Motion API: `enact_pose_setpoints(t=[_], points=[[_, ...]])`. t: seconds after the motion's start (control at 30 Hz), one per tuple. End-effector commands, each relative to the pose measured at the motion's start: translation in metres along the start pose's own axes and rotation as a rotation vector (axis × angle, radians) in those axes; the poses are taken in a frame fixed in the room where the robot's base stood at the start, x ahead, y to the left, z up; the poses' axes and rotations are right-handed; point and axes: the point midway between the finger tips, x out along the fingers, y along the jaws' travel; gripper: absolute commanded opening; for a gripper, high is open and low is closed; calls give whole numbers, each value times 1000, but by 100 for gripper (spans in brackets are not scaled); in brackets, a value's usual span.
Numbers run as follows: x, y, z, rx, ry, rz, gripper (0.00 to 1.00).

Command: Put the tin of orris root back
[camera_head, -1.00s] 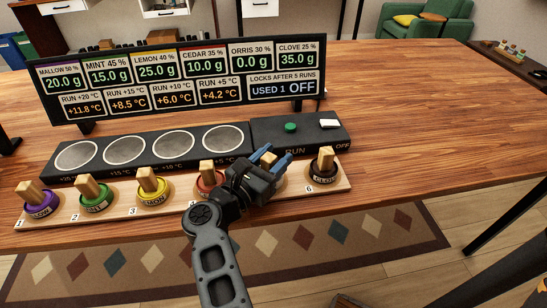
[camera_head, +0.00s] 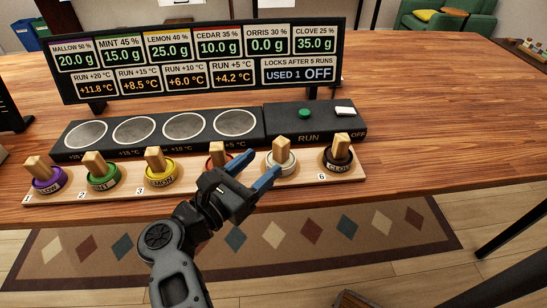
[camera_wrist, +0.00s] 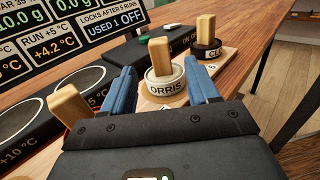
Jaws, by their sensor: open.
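The orris tin (camera_head: 282,166) is white with an upright wooden grip block and stands on the wooden board between the red cedar tin and the black clove tin. In the wrist view the orris tin (camera_wrist: 164,88) shows its ORRIS label, ahead of my fingers. My gripper (camera_head: 262,164) is open and empty just left of and in front of it. In the wrist view the two blue fingertips (camera_wrist: 161,76) lie to either side of the tin's lower part, and I see no firm contact. The display (camera_head: 267,46) reads ORRIS 0.0 g.
The board (camera_head: 60,197) also holds purple mallow (camera_head: 48,186), green mint (camera_head: 103,182), yellow lemon (camera_head: 160,178), cedar (camera_head: 218,155) and clove (camera_head: 338,166) tins. Behind is a black unit (camera_head: 285,125) with several round plates. The table is clear at right.

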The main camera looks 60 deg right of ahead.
Motion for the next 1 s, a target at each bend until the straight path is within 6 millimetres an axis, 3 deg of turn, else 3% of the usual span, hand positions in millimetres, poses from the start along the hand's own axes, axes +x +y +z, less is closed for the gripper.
enact_pose_setpoints(t=[0.1, 0.27, 0.87, 1.0], points=[[-16, 0, -2, 0, 1, 1, 59], [-25, 0, 0, 0, 0, 0, 59], [-26, 0, 1, -1, -1, 0, 59], [-25, -9, 20, -73, -59, 3, 59]])
